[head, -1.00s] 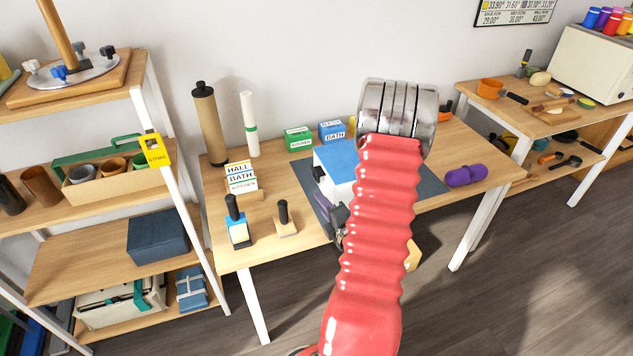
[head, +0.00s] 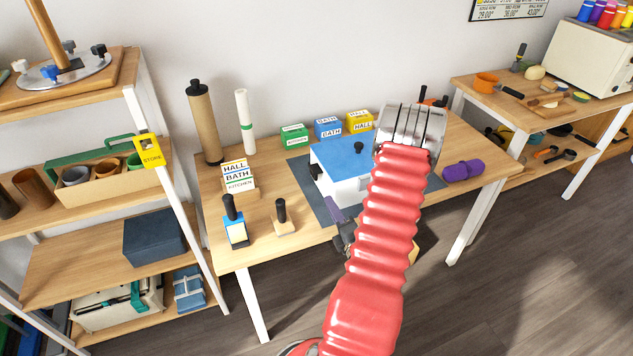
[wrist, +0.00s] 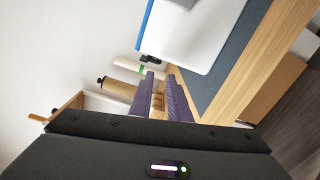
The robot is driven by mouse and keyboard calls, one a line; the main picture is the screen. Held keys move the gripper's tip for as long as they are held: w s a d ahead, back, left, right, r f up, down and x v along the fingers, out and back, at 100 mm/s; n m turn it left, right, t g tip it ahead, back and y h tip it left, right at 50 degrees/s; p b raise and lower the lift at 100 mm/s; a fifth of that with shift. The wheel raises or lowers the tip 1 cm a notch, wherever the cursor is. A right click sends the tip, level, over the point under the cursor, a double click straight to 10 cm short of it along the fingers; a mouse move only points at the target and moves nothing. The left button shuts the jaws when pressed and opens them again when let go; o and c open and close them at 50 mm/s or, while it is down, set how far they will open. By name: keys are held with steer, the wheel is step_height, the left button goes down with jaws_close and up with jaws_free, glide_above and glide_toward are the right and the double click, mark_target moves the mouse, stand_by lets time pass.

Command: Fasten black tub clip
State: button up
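A white tub (head: 348,190) with a blue lid (head: 345,155) stands on the grey mat on the middle table. A small black clip (head: 317,172) sits at the lid's left edge. In the wrist view the tub's white wall (wrist: 205,35) fills the upper middle, and the black clip (wrist: 150,59) sticks out from its side. My gripper (head: 335,212) is at the tub's front left, partly hidden by my red arm sleeve. In the wrist view its two purple fingers (wrist: 160,76) are apart with nothing between them, pointing toward the clip, short of it.
Two stampers (head: 235,222) (head: 281,215) and a label stack (head: 239,178) stand left of the tub. Boxes (head: 329,127) stand behind it, and a purple roll (head: 463,170) lies right. A shelf rack (head: 175,190) borders the left.

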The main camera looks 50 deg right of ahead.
mark_target(316, 180)
steer(key=x, duration=1.2)
steer(key=shift+w+d, duration=0.15)
steer(key=shift+w, duration=0.1)
jaws_close()
